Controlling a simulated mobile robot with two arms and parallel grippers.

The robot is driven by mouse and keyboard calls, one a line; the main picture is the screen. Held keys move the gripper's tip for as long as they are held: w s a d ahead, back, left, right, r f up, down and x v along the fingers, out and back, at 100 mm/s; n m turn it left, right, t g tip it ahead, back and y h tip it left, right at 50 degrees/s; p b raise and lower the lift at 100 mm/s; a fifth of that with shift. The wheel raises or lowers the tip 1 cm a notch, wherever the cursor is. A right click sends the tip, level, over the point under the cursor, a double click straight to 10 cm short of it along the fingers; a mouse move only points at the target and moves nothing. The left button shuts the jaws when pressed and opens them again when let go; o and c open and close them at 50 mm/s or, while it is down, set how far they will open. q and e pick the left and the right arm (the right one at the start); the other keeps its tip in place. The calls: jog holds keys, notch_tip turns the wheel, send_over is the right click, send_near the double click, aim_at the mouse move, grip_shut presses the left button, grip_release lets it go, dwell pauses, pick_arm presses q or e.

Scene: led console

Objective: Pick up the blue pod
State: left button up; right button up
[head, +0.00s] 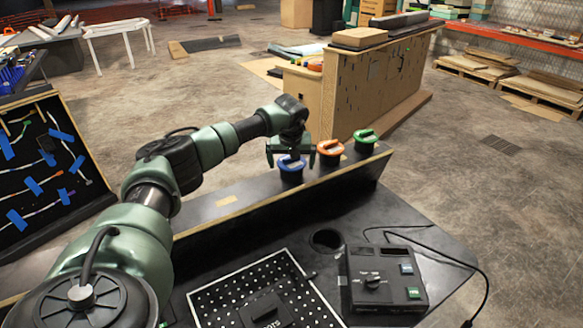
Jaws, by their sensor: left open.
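The blue pod (291,167) sits at the left end of a row of three pods on the raised black ledge (240,205) at the back of the console table. It has a blue cap over a dark body. My left gripper (290,152) is open, right at the blue pod's top, with its dark green fingers spread to either side. I cannot tell whether the fingers touch the pod. My right gripper is not in view.
An orange pod (330,152) and a green pod (365,140) stand close to the right of the blue one. A black control box (385,280) with a knob, a round hole (327,239) and a perforated panel (225,297) are on the tabletop. A cable trails at right.

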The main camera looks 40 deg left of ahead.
pick_arm(q)
jog(key=c, duration=1.5)
jog(key=shift+o, duration=0.2)
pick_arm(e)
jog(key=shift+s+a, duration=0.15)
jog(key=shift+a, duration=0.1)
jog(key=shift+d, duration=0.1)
pick_arm(q)
jog(key=shift+r, duration=0.15)
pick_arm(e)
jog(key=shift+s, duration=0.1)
